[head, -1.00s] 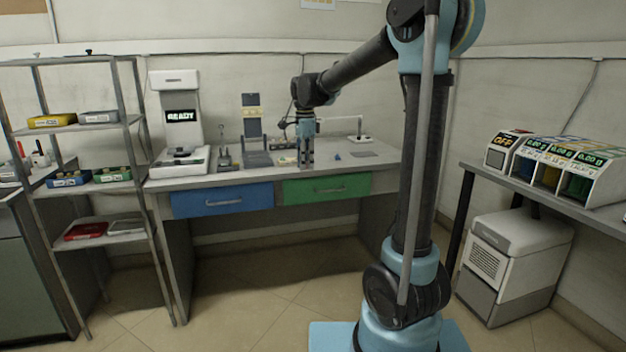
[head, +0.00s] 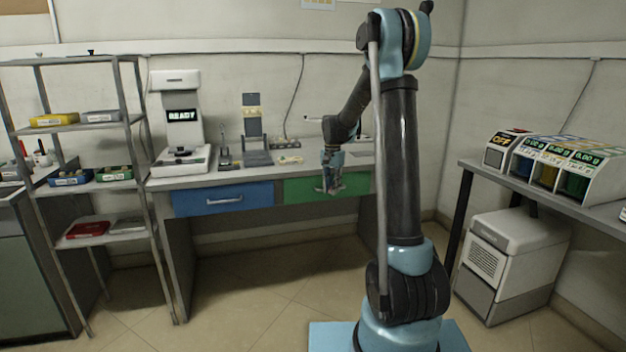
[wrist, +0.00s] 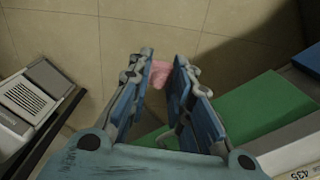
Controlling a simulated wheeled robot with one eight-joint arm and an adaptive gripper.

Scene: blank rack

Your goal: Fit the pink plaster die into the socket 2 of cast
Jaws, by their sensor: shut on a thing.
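My gripper (head: 331,187) hangs at the front of the bench, in front of the green drawer, in the head view. In the wrist view my gripper (wrist: 165,62) is shut on the pink plaster die (wrist: 160,74), which shows between the two fingertips. The die is partly hidden by the fingers and too small to make out in the head view. A cream, low piece that looks like the cast (head: 290,160) lies on the bench top, left of my gripper. Its sockets are too small to tell apart.
The bench (head: 222,179) carries a scale-like machine (head: 182,125) reading READY and a small grey stand (head: 256,157). The green drawer (head: 300,190) is close behind my gripper. A shelf rack (head: 85,128) stands left; a side table with dispensers (head: 560,165) stands right. Open floor lies in front.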

